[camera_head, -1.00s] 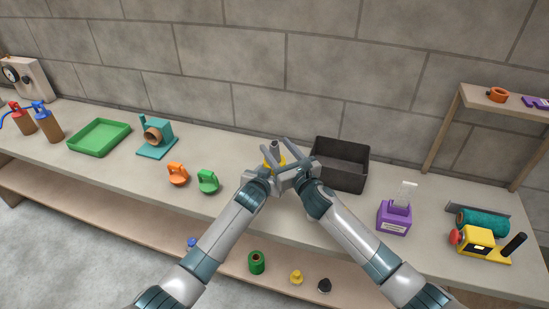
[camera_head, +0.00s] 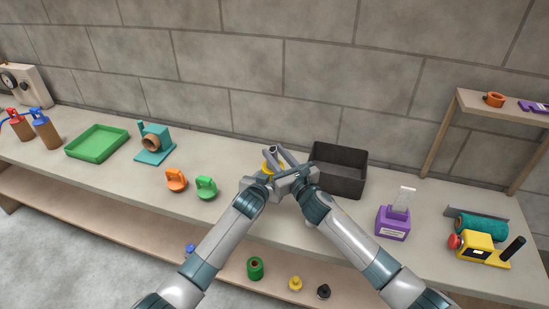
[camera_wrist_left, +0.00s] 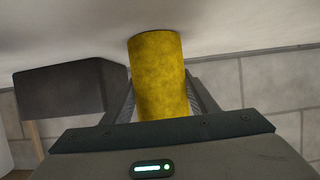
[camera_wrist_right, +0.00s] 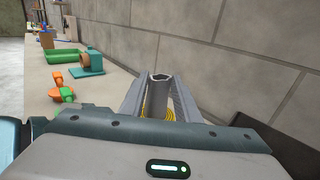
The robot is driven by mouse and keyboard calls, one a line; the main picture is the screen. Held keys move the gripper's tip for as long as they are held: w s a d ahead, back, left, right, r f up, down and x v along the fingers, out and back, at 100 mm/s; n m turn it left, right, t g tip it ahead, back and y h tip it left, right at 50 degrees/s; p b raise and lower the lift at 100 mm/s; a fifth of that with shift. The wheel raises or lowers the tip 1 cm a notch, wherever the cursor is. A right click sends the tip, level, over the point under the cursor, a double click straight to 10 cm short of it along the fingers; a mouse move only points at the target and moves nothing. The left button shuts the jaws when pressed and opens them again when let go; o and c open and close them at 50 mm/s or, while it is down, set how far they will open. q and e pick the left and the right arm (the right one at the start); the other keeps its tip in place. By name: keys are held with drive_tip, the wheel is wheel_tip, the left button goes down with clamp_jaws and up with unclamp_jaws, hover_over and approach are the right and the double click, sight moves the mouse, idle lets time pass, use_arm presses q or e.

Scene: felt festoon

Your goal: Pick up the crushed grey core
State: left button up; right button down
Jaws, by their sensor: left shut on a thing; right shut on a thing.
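The grey core (camera_wrist_right: 157,97) is a hollow tube with an uneven rim, standing between the fingers of my right gripper (camera_wrist_right: 156,85). My right gripper is shut on it; it also shows in the head view (camera_head: 285,160). The core stands up from a yellow felt roll (camera_wrist_left: 160,75). My left gripper (camera_wrist_left: 165,95) is shut on this yellow roll. In the head view, the roll (camera_head: 267,166) is mostly hidden by my grippers. The lower end of the core is hidden.
A dark bin (camera_head: 340,182) stands close to the right of my grippers. Orange (camera_head: 176,180) and green (camera_head: 206,187) handled pieces lie to the left. A purple stand (camera_head: 393,222) and a yellow device (camera_head: 480,248) are farther right. The bench front between them is clear.

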wheel_tip(320, 180, up, 10)
idle(0.5)
idle(0.3)
use_arm(q)
drive_tip(key=o, duration=1.3)
drive_tip(key=shift+s+a, duration=0.1)
drive_tip(key=shift+s, duration=0.05)
drive_tip(key=v, duration=1.1)
drive_tip(key=shift+s+a+r, duration=0.15)
drive_tip(key=shift+s+r, duration=0.05)
drive_tip(key=shift+s, duration=0.05)
drive_tip(key=shift+s+f, duration=0.1)
use_arm(e)
drive_tip(key=shift+f, duration=0.1)
